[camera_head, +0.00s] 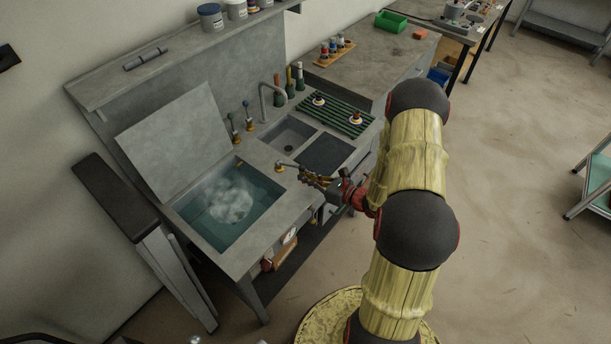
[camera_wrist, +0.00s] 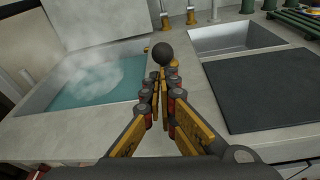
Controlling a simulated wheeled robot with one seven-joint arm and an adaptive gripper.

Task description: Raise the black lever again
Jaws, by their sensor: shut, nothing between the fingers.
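The black lever shows in the wrist view as a round black knob (camera_wrist: 162,54) just beyond my fingertips. In the head view its yellow base (camera_head: 280,167) sits on the counter between the water tank and the sink, and its arm lies low, pointing toward my gripper. My gripper (camera_head: 307,177) is at the counter's front, close to the knob. In the wrist view my gripper (camera_wrist: 160,86) has its fingers together with nothing between them. I cannot tell whether the fingertips touch the lever; they hide part of its shaft.
A steaming water tank (camera_head: 257,221) with a raised grey lid (camera_head: 174,140) is at left. Two upright levers (camera_head: 237,129) stand behind the counter. To the right are a small sink (camera_head: 292,136), a dark plate (camera_head: 325,153) and a green rack (camera_head: 337,112).

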